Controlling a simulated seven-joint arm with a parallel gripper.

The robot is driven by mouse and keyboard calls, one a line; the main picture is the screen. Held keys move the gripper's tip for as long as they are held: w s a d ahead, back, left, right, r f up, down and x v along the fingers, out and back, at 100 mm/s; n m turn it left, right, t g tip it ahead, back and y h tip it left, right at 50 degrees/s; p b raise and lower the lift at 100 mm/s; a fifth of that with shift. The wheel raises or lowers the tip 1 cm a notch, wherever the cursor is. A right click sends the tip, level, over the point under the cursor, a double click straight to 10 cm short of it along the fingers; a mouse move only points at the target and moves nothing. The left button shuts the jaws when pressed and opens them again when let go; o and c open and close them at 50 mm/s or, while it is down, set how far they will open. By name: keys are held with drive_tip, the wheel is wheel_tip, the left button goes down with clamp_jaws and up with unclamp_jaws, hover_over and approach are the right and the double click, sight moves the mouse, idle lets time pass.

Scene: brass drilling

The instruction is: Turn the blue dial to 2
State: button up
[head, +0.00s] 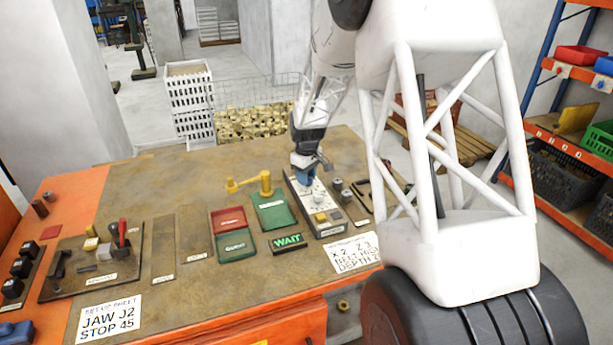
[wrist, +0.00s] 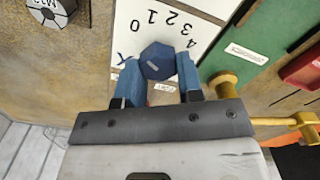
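The blue dial (wrist: 157,60) sits on a white panel in the wrist view, with the figures 0 to 4 in an arc above it and an X at its left. A small pale mark shows on its top; I cannot tell which figure it points to. My gripper (wrist: 158,72) has its two blue fingers on either side of the dial, close against it, and looks shut on it. In the head view my gripper (head: 306,173) is over the far end of the white panel (head: 329,228), and the dial is mostly hidden there.
A yellow crank (head: 262,182) stands beside the panel by a green plate (head: 273,212); it is close to the gripper's right side in the wrist view (wrist: 225,82). Grey knobs (head: 337,185) stand right of the panel. A lit WAIT sign (head: 288,243) lies nearer the front.

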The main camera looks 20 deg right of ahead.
drive_tip(key=shift+c, duration=0.5)
drive_tip(key=shift+m, duration=0.5)
drive_tip(key=m, duration=0.5)
drive_tip(key=shift+d, duration=0.15)
drive_tip(key=m, duration=0.5)
drive_tip(key=shift+d+m, duration=0.15)
drive_tip(key=shift+m, duration=0.25)
drive_tip(key=o, duration=0.9)
drive_tip(key=shift+o, duration=0.2)
drive_tip(key=shift+r, duration=0.1)
drive_tip(key=shift+r, duration=3.8)
